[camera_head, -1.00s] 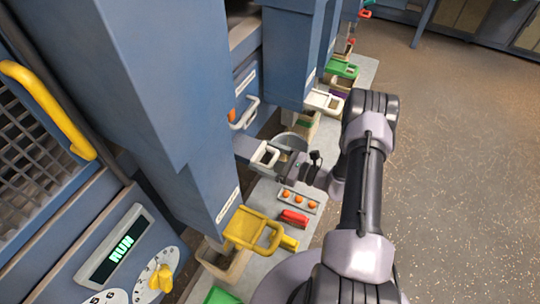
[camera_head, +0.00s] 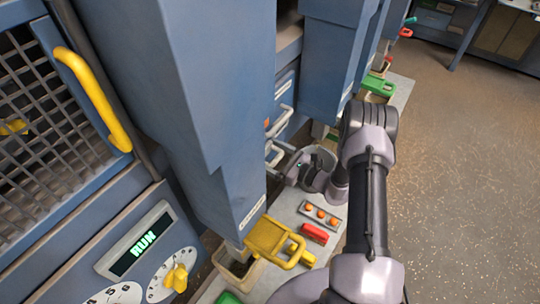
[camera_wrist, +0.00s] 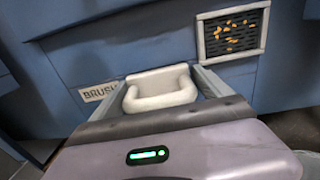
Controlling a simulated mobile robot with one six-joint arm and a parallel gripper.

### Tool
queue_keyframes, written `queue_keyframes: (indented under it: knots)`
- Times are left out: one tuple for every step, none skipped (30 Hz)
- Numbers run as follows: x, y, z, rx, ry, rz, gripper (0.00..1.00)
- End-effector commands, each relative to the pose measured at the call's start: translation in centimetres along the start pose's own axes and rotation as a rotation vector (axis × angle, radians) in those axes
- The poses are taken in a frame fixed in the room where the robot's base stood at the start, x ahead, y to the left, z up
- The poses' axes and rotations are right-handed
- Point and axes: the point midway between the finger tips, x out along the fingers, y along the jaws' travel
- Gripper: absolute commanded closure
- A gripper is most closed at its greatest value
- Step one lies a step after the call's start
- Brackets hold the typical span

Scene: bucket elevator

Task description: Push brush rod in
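The brush rod's cream loop handle (camera_wrist: 160,90) stands out from a blue panel in the wrist view, beside a partly covered label reading "BRUSH" (camera_wrist: 98,92). The rod itself is hidden. My gripper (camera_wrist: 162,88) is open, with one grey finger on each side of the handle. Whether either finger touches it I cannot tell. In the head view, my gripper (camera_head: 292,172) is low beside the blue machine, close to a pale handle (camera_head: 275,155) that it partly hides.
A dark grate (camera_wrist: 232,32) with orange bits is at the upper right in the wrist view. A yellow scoop-like part (camera_head: 272,241), a red block (camera_head: 315,233) and a button strip (camera_head: 320,214) lie nearer me. Open floor (camera_head: 455,170) is on the right.

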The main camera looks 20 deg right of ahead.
Motion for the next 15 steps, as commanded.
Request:
queue_keyframes:
  knots:
    - [0.0, -0.1, 0.2, -0.003, -0.002, -0.001, 0.09]
    - [0.0, -0.1, 0.1, -0.003, -0.002, -0.001, 0.09]
    - [0.0, -0.1, 0.1, -0.002, -0.001, -0.001, 0.09]
    - [0.0, -0.1, 0.1, -0.002, -0.001, 0.000, 0.09]
    - [0.0, -0.1, 0.1, -0.002, -0.001, 0.000, 0.09]
    - [0.0, 0.0, 0.1, -0.002, 0.000, 0.000, 0.09]
    - [0.0, 0.0, 0.0, -0.001, 0.000, 0.001, 0.09]
    - [0.0, 0.0, 0.0, -0.001, 0.001, 0.001, 0.09]
    - [-0.1, 0.0, 0.0, -0.001, 0.001, 0.001, 0.09]
    - [-0.3, 0.0, 0.0, -0.001, 0.002, 0.001, 0.09]
    - [-0.5, 0.0, 0.0, 0.000, 0.002, 0.001, 0.09]
    - [-1.0, 0.0, 0.1, 0.000, 0.002, 0.001, 0.09]
    - [-1.5, -0.1, 0.1, 0.001, 0.003, -0.001, 0.09]
    - [-2.1, 0.0, 0.1, 0.002, 0.002, 0.000, 0.09]
    - [-2.9, -0.1, 0.2, 0.002, 0.002, -0.002, 0.09]
